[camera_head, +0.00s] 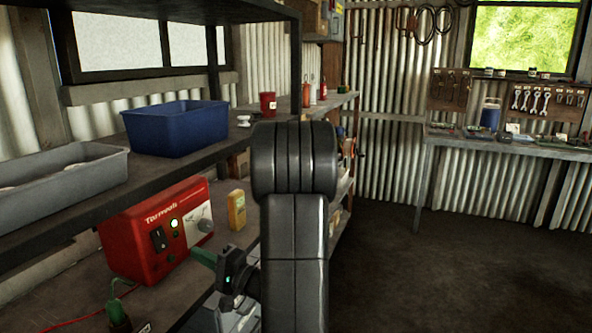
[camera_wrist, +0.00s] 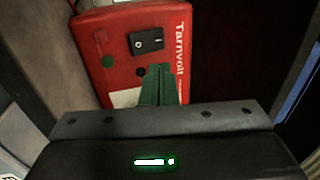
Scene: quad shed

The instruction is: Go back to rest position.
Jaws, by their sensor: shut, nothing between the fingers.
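My gripper (camera_head: 197,253) is low in the camera_head view, its green fingers pointing left towards the front of a red power unit (camera_head: 155,231). In the camera_wrist view my gripper (camera_wrist: 158,70) has its green fingers together, with nothing between them. The same red unit (camera_wrist: 115,40) fills the view behind them, turned sideways, with a black rocker switch (camera_wrist: 146,40) just beyond the fingertips. In the camera_head view a lamp on the unit's front glows. I cannot tell whether the fingers touch the unit. My dark arm hides the middle of the camera_head view.
A blue bin (camera_head: 175,130) and grey tray (camera_head: 70,172) stand on the shelf above the unit. A yellow meter (camera_head: 237,210) stands right of the unit. A workbench (camera_head: 520,146) lines the back wall. The floor (camera_head: 440,270) at right is clear.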

